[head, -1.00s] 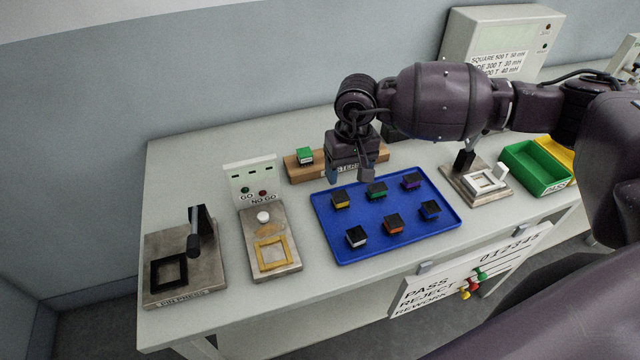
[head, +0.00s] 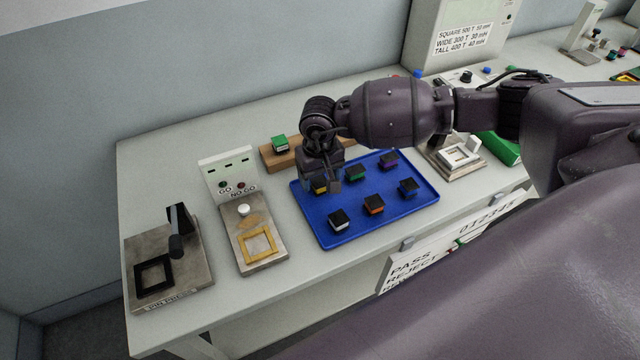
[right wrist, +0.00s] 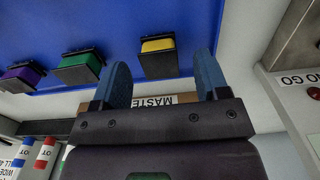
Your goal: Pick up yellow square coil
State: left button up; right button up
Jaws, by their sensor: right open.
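The yellow square coil (head: 319,187) has a black top and stands at the back left of the blue tray (head: 349,241). In the right wrist view the yellow coil (right wrist: 158,57) lies ahead of and between the fingertips, with a gap to each finger. My right gripper (right wrist: 161,70) is open and empty. In the head view my right gripper (head: 321,186) is just over the yellow coil and partly covers it. My left gripper is not in view.
A green coil (head: 357,172) stands to the right of the yellow one, with a purple coil (head: 389,160) beyond. White, orange and blue coils fill the tray's front row. Behind the tray is a wooden block (head: 270,155) with a green coil. A gauge fixture (head: 262,262) stands left.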

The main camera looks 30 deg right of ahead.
jog(key=shift+f, duration=1.15)
jog(key=c, duration=1)
jog(key=shift+r, duration=0.15)
